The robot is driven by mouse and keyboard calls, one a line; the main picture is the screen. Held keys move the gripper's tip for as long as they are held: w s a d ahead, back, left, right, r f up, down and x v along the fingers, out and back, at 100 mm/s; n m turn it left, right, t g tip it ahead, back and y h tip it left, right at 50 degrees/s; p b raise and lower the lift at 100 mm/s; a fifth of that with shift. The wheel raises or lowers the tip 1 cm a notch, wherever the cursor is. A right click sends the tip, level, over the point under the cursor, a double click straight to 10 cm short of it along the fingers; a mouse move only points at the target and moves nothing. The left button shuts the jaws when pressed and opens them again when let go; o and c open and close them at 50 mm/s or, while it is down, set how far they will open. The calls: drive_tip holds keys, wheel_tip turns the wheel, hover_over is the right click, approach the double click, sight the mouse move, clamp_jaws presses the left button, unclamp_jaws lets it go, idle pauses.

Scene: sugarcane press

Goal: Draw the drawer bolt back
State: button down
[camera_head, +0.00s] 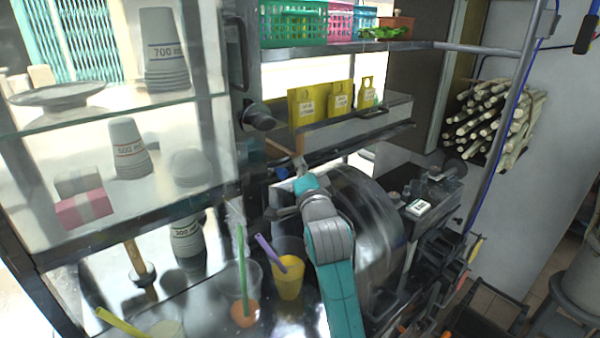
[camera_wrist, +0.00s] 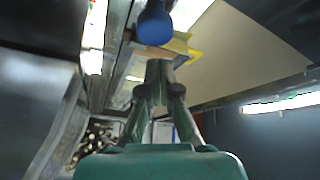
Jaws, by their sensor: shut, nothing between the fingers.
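My gripper (camera_wrist: 159,68) is shut and empty in the wrist view, its two fingers meeting at the tips. A rounded blue knob (camera_wrist: 154,25) shows just above the fingertips there; I cannot tell whether it belongs to the drawer bolt or whether the fingers touch it. In the head view my teal and grey arm reaches up in front of the metal press drum (camera_head: 370,215), and its own wrist mostly hides the fingers. A long grey drawer-like box (camera_head: 396,112) is above the arm, below the upper shelf. No bolt can be made out clearly in the head view.
Cups with straws, including a yellow drink (camera_head: 289,282), stand close left of the arm. A glass cabinet shelf (camera_head: 110,112) is at left; cane sticks (camera_head: 492,122) are stacked at right. A white box (camera_head: 417,209) lies right of the drum.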

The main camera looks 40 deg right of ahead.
drive_tip(key=shift+s+d+r, duration=0.2)
drive_tip(key=shift+s+d, duration=0.3)
drive_tip(key=shift+s, duration=0.15)
drive_tip(key=v, duration=0.9)
